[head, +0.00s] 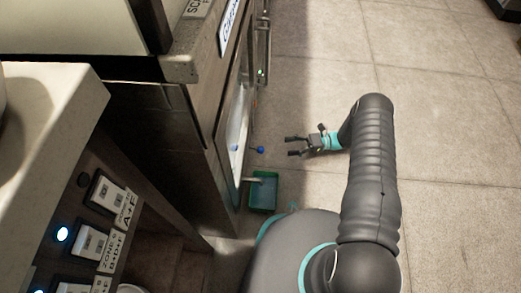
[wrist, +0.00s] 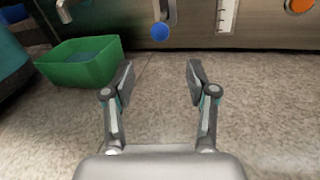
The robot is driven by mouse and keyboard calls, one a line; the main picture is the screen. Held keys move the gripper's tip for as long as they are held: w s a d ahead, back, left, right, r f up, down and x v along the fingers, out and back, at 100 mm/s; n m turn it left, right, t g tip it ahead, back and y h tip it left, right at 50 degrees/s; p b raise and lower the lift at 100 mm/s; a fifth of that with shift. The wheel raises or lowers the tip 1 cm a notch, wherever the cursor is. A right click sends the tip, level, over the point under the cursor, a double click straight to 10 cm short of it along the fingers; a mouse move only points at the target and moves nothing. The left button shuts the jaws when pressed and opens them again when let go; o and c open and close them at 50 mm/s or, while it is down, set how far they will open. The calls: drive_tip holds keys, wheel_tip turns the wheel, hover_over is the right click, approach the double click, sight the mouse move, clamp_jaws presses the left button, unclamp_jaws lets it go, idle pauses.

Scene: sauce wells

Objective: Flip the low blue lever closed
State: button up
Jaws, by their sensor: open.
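The low blue lever shows as a small round blue knob (head: 260,150) close to the front of the cabinet in the head view. In the wrist view the blue knob (wrist: 160,33) hangs low on the cabinet front at the top middle, below a short metal piece. My gripper (head: 290,146) is open and empty, to the right of the knob and apart from it. In the wrist view my gripper's fingertips (wrist: 160,75) are spread, with bare floor between them and the knob beyond. The lever's arm is too small to make out.
A green bin (wrist: 80,63) holding something blue stands on the floor left of the knob; it also shows in the head view (head: 264,192). The cabinet front (wrist: 260,36) carries a white gauge strip (wrist: 227,16) and an orange round part (wrist: 299,5). The tiled floor (head: 440,120) at right is clear.

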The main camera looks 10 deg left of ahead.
sight(261, 150)
drive_tip(key=x, duration=1.2)
drive_tip(key=shift+s+a, duration=0.15)
drive_tip(key=shift+a, duration=0.2)
drive_tip(key=shift+c, duration=0.2)
clamp_jaws()
